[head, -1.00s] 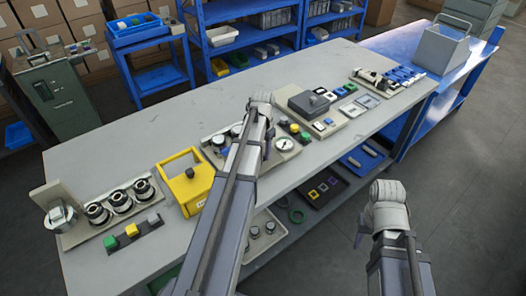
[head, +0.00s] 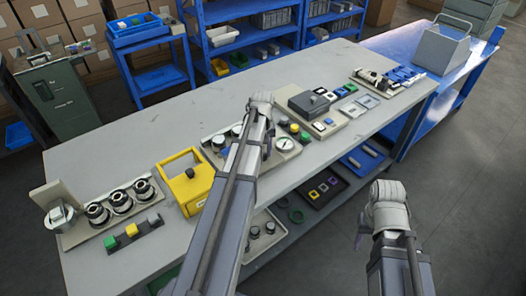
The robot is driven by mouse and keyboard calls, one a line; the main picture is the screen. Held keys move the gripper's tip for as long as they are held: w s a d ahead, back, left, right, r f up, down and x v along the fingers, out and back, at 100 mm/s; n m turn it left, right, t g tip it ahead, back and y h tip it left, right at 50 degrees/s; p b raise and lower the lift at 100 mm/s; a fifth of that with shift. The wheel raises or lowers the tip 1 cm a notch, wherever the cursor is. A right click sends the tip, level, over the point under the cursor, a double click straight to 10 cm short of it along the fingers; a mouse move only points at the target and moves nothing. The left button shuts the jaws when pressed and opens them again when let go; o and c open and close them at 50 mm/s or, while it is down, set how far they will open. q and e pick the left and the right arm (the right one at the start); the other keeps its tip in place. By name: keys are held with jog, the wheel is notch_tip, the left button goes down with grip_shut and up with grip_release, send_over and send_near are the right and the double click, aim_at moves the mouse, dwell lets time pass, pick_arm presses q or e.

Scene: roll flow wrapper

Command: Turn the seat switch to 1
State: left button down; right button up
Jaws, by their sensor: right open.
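I cannot make out which control is the seat switch, and no "1" mark is readable. A panel (head: 208,154) with round knobs and a white dial gauge (head: 284,143) lies mid-table, partly hidden by my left arm. My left gripper (head: 266,150) is over this panel, mostly hidden behind its own wrist, so its jaws do not show clearly. My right gripper (head: 359,241) is open and points down, off the table's front edge at the right, apart from all controls.
Other units stand along the worktable (head: 110,170): black round parts (head: 120,201), a button strip (head: 131,231), a yellow frame (head: 186,183) and a dark box (head: 309,102). A lower shelf holds a dark tray (head: 322,189). The table's back strip is clear.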

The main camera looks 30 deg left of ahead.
pick_arm(q)
jog(key=shift+n, duration=0.6)
jog(key=shift+c, duration=2.4)
grip_release()
notch_tip(320, 180, up, 8)
jog(key=p, duration=0.8)
jog(key=shift+f, duration=0.1)
